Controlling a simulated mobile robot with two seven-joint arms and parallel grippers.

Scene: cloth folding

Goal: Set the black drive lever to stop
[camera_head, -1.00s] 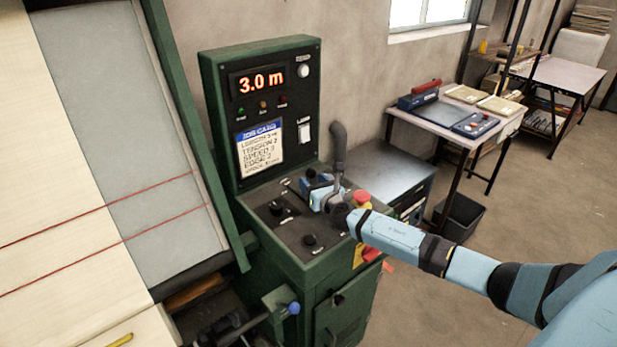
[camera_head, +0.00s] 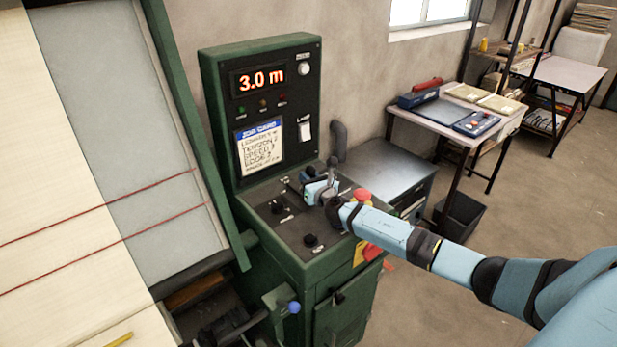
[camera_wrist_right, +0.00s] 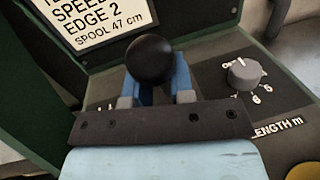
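The black drive lever shows its round black knob in the right wrist view (camera_wrist_right: 150,57) and, small, on the control panel (camera_head: 285,232) in the head view (camera_head: 310,171). My right gripper (camera_head: 311,184) is at the lever. Its blue fingers (camera_wrist_right: 163,90) stand on both sides of the knob and look closed on it. The knob hides the lever's stem and part of the fingers, so the exact contact is hard to see. My left gripper is not in view.
A red button (camera_head: 362,195) sits right of the gripper. A grey numbered dial (camera_wrist_right: 243,74) is beside the lever. The display (camera_head: 261,78) reads 3.0 m above a job card (camera_head: 260,147). A loom-like frame with pale cloth (camera_head: 60,170) stands left.

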